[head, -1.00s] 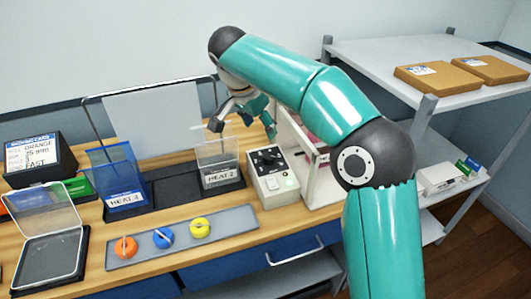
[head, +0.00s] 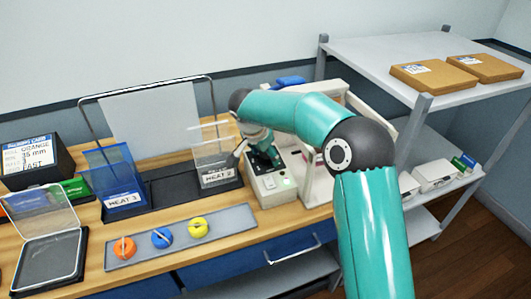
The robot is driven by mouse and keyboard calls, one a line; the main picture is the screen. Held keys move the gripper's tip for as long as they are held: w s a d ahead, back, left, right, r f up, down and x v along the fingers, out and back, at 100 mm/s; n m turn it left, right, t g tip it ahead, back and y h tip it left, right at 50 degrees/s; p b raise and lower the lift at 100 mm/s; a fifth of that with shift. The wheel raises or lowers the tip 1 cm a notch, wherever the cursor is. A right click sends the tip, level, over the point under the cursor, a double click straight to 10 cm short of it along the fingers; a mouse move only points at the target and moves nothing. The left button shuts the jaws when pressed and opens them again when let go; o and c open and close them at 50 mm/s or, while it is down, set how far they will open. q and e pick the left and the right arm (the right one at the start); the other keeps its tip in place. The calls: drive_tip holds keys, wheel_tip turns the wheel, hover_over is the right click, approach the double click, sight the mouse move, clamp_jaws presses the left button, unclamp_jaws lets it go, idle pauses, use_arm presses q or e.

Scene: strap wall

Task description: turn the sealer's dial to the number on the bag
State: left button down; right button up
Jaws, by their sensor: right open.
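The sealer's light control box (head: 278,194) stands on the bench right of centre, with a small green light on its front. Its dark dial is mostly hidden behind my right gripper (head: 256,160), so its setting cannot be read. The right gripper is open, its fingers pointing down at the dial area; I cannot tell whether they touch it. A clear bag or pouch labelled HEAT 2 (head: 217,176) stands just left of the box. A blue one labelled HEAT 3 (head: 123,200) stands farther left. My left gripper is not in view.
A grey tray (head: 230,220) with orange, blue and yellow round pieces lies at the bench front. An open clear-lidded box (head: 50,258) and a packing card (head: 30,154) are at left. A shelf unit (head: 375,58) with brown parcels stands at right.

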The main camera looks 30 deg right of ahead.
drive_tip(key=c, duration=1.1)
drive_tip(key=shift+c, duration=0.2)
